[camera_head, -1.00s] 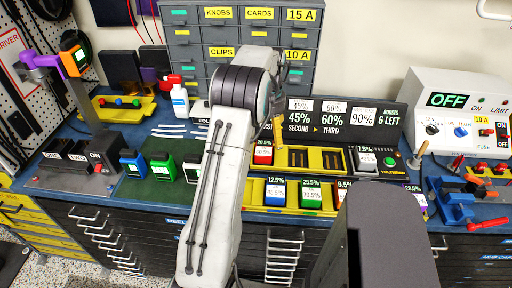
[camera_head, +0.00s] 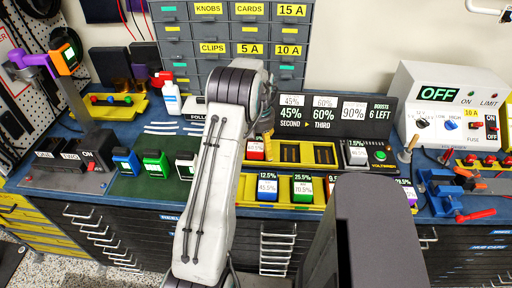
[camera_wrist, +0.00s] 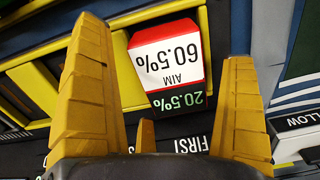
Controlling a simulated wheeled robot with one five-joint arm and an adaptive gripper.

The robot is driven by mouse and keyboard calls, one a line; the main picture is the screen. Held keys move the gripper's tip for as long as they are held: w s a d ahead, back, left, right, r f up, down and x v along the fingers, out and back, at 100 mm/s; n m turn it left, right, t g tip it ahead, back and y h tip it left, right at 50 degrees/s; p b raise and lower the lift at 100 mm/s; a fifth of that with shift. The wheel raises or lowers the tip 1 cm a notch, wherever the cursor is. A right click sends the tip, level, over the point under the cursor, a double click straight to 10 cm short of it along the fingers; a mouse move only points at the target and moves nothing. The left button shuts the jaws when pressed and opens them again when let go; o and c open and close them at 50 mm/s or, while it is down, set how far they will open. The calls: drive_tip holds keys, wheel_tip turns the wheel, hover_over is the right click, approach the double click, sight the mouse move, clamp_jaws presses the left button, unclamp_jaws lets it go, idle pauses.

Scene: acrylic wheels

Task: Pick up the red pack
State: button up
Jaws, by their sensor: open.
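The red pack (camera_head: 256,151) sits in the left slot of the yellow rear tray (camera_head: 325,153), partly hidden by my arm in the head view. In the wrist view the red pack (camera_wrist: 191,28) has a red top and a white label reading 60.5% and AIM. My gripper (camera_wrist: 164,42) is open and empty, with one yellow finger on each side of the pack in the picture. A gap shows between each finger and the pack. One yellow finger (camera_head: 268,146) shows beside the pack in the head view.
A front row holds a blue pack (camera_head: 268,188), a green pack (camera_head: 302,188) and others, partly hidden by my own body. A white pack (camera_head: 357,153) stands right of the rear tray's empty slots. The percentage display (camera_head: 335,115) stands behind.

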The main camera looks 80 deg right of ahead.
drive_tip(key=c, duration=1.2)
drive_tip(key=shift+c, duration=0.2)
drive_tip(key=shift+r, duration=0.1)
